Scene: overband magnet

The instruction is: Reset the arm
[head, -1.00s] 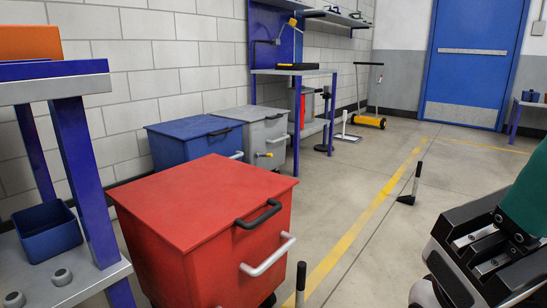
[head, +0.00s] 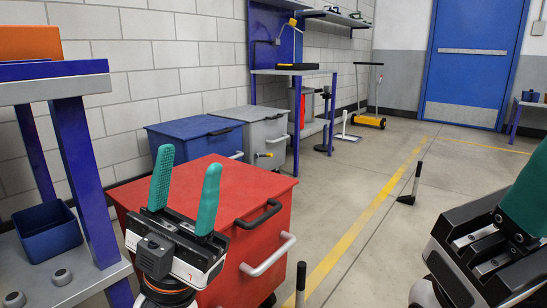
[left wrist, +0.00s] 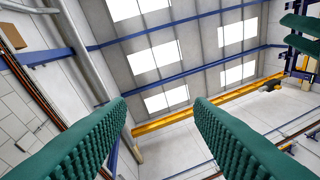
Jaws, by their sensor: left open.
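My left gripper (head: 187,168) stands upright in the head view, in front of the red lidded bin. Its two green fingers are spread apart with nothing between them. In the left wrist view its fingers (left wrist: 160,102) point up toward the ceiling, open and empty. My right gripper (head: 528,195) is at the right edge of the head view, cut off by the frame. Only part of one green finger shows there, so its opening cannot be told.
The red bin (head: 240,190) stands close ahead, with blue (head: 180,150) and grey (head: 265,130) bins behind it. A blue-legged shelf (head: 80,160) is on the left. Open floor (head: 340,190) with a yellow line lies to the right. A post (head: 416,180) stands there.

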